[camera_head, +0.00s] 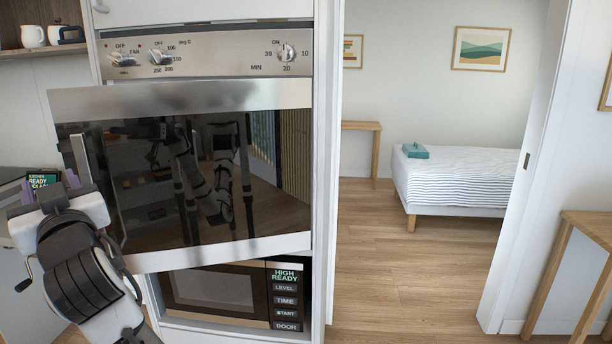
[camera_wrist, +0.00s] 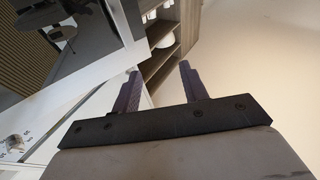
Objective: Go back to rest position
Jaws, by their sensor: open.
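My gripper (camera_head: 61,186) is at the left of the head view, beside the left edge of the oven door (camera_head: 200,97). Its two purple fingers stand apart with nothing between them, and they also show in the wrist view (camera_wrist: 160,82). The door has a dark reflective window and a steel frame. It appears slightly ajar, with its left side out towards me. The vertical handle (camera_head: 82,158) is at the door's left edge, close to my fingers; I cannot tell if they touch. The dark window (camera_wrist: 70,35) fills the upper left of the wrist view.
A microwave (camera_head: 215,290) sits below the oven, and a knob panel (camera_head: 215,55) is above. A small dark crank (camera_head: 28,268) shows at the far left. A shelf with white mugs (camera_head: 33,36) is upper left. Open wooden floor (camera_head: 400,270) leads right, towards a bed (camera_head: 460,185).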

